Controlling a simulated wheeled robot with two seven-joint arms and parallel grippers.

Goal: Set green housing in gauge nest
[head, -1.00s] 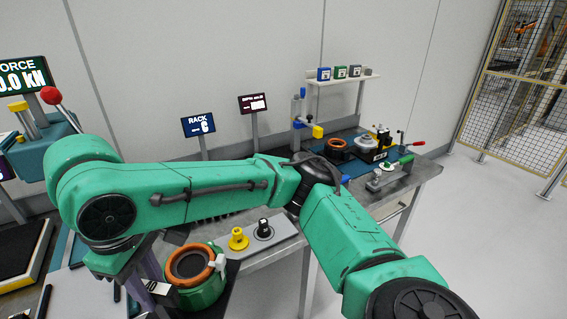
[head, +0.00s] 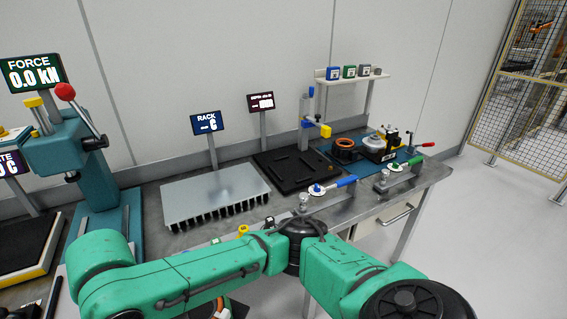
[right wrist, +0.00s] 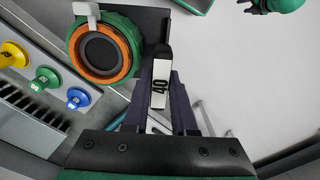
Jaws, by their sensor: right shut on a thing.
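The green housing (right wrist: 127,70) with an orange ring and dark bore shows at the top left of the right wrist view, over a dark plate (right wrist: 152,18). In the head view only a bit of its orange ring (head: 218,305) shows at the bottom edge, behind my arm. My left gripper is out of view.
A grey rack (head: 215,192) and a teal press (head: 75,160) stand left on the bench. Yellow, green and blue knobs (right wrist: 75,98) sit left of the housing.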

